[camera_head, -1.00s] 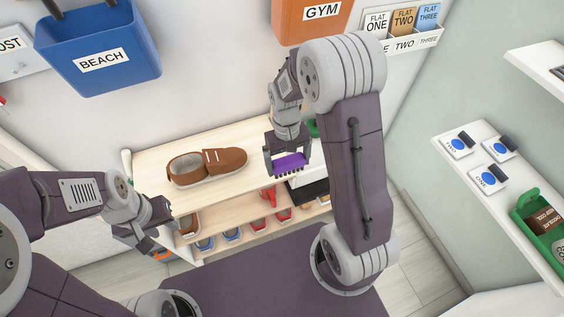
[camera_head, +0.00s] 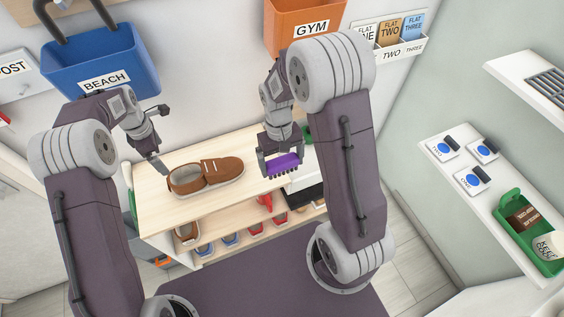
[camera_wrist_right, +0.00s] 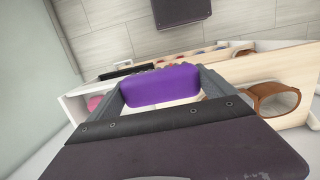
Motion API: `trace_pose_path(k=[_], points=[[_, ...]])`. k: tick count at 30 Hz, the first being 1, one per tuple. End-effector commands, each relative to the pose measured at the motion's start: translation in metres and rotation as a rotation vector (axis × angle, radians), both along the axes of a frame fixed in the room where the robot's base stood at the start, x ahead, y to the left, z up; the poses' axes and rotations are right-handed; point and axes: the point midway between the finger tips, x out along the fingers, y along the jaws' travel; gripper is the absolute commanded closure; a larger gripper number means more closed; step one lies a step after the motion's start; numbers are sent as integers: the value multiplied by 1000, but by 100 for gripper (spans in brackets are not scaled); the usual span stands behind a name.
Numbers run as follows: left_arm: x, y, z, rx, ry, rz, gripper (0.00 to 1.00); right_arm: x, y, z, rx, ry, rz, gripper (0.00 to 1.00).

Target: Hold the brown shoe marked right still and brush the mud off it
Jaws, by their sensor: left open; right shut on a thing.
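The brown shoe (camera_head: 224,170) lies on the pale wooden top of the shoe bench, its opening to the left and its rounded end to the right. I cannot make out mud or a right mark on it. Part of it shows in the right wrist view (camera_wrist_right: 272,101). My right gripper (camera_head: 281,166) is shut on a purple brush (camera_head: 285,161), bristles down, held to the right of the shoe and apart from it. The brush fills the jaws in the right wrist view (camera_wrist_right: 160,86). My left gripper (camera_head: 164,138) is open and empty, up and left of the shoe.
The shoe bench (camera_head: 155,212) has lower shelves with several shoes. A blue BEACH bin (camera_head: 100,58) and an orange GYM bin (camera_head: 303,22) hang on the wall behind. A side shelf (camera_head: 470,205) at the right holds blue-buttoned pads and a green crate (camera_head: 540,262).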

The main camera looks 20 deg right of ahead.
Motion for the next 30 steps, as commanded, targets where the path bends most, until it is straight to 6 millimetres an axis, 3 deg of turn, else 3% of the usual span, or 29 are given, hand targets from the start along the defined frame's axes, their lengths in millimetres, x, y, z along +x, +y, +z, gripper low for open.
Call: trace_pose_path(k=[3,6,14,20,30], points=[[-9,-3,-31,6,65,-10,0,0,0,10,0,0,0,38],[-16,-4,-43,8,94,-14,0,0,0,12,0,0,0,38],[-18,-5,-49,8,98,-17,0,0,0,9,0,0,0,38],[-18,-5,-71,8,98,-17,0,0,0,-10,0,0,0,38],[-18,-5,-134,8,98,-17,0,0,0,-59,0,0,0,38]])
